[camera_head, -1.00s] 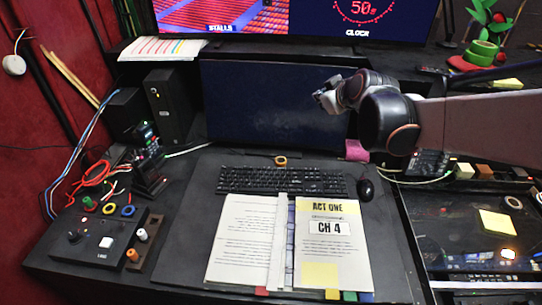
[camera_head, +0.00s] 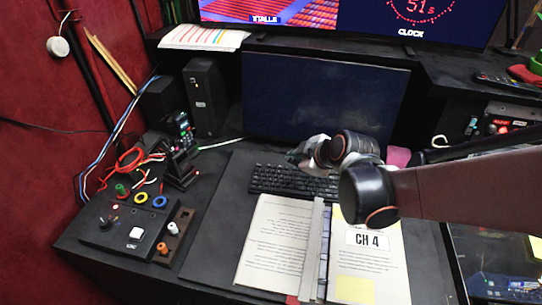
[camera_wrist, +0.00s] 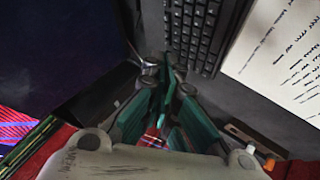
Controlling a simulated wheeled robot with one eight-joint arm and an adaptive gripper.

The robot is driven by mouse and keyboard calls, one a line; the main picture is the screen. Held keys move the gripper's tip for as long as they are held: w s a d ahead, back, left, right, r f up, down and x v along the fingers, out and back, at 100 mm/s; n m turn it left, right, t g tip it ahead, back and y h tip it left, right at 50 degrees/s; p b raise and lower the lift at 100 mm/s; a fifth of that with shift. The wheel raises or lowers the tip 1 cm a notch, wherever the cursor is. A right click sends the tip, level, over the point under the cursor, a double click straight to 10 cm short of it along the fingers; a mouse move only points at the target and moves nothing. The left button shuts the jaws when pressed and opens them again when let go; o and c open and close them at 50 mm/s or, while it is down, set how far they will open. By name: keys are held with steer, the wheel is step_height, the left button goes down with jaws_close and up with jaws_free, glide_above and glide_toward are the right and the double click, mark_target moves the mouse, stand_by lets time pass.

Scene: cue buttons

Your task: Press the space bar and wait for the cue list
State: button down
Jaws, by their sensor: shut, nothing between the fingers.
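The black keyboard (camera_head: 272,181) lies on the desk in front of the dark monitor (camera_head: 325,95). Its right part is hidden by my gripper and arm in the head view. The space bar cannot be made out clearly. My gripper (camera_head: 298,156) hovers at the far edge of the keyboard, between it and the monitor; its exact height is unclear. In the wrist view, the teal fingers of my gripper (camera_wrist: 167,72) are closed and empty, with the keyboard (camera_wrist: 200,30) beyond and to the right of the tips. The monitor screen is dark, with no list showing.
An open script binder (camera_head: 275,240) lies in front of the keyboard. A button box (camera_head: 125,230) with knobs is at left, near a speaker (camera_head: 205,97). An upper screen (camera_head: 415,15) shows a clock. The mouse is not visible now.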

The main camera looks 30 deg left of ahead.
mark_target(288, 193)
steer(key=shift+s+a, duration=0.2)
steer(key=shift+s, duration=0.4)
steer(key=shift+s+a, duration=0.2)
steer(key=shift+s, duration=0.35)
step_height(288, 193, down, 8)
steer(key=b, duration=0.6)
steer(key=shift+w+f+b, duration=0.15)
steer(key=shift+f+b, duration=0.1)
steer(key=shift+b, duration=0.05)
steer(key=shift+f, duration=0.1)
steer(key=shift+f+b, duration=0.3)
steer(key=shift+b, duration=0.1)
steer(key=shift+f+b, duration=0.35)
steer(key=shift+f, duration=0.05)
stand_by(0.3)
steer(key=shift+r, duration=0.1)
steer(key=shift+r+p, duration=0.55)
steer(key=shift+r, duration=0.2)
